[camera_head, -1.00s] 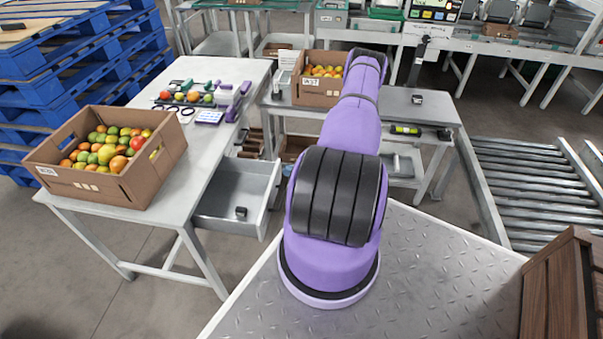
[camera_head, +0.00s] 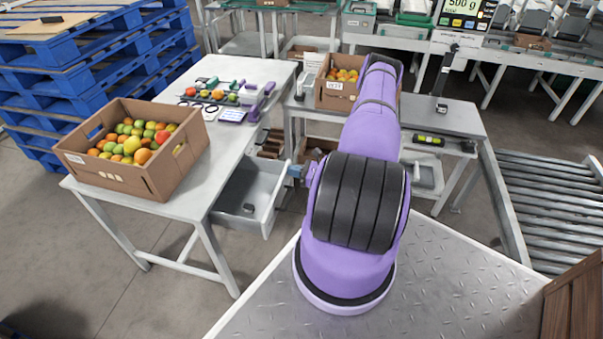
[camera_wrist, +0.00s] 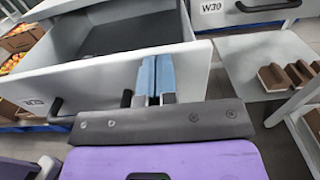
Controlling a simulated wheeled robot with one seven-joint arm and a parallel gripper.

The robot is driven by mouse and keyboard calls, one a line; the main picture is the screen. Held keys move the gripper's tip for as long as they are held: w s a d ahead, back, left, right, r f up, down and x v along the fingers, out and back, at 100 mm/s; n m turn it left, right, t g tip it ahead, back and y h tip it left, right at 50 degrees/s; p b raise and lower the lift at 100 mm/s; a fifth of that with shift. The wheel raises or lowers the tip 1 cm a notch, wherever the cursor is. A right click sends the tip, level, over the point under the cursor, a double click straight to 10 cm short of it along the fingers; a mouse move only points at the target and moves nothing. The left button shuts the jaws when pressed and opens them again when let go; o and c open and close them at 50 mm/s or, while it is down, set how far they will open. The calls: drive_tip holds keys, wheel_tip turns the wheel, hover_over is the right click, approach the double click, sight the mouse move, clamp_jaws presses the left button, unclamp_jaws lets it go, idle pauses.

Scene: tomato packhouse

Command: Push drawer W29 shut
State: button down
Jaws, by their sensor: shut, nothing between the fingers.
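Drawer W29 (camera_head: 268,208) is a grey drawer standing open from the right side of the left table. In the wrist view its pale front panel (camera_wrist: 92,84) carries a W29 label and a black bar handle (camera_wrist: 57,108). The dark interior shows behind the panel. My gripper (camera_wrist: 156,66) is shut and empty, its blue fingertips at the panel, right of the handle. I cannot tell whether they touch it. In the head view my gripper (camera_head: 295,171) is beside the drawer front, partly hidden by my purple arm.
The left table (camera_head: 232,150) bears a cardboard box (camera_head: 165,178) of tomatoes and several tools. A drawer front labelled W30 (camera_wrist: 233,12) shows in the wrist view. A second table (camera_head: 455,118) holds another tomato box (camera_head: 333,98).

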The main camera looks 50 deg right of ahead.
drive_tip(key=x, duration=1.5)
drive_tip(key=shift+w+a, duration=0.2)
drive_tip(key=shift+w, duration=0.15)
drive_tip(key=shift+s, duration=0.1)
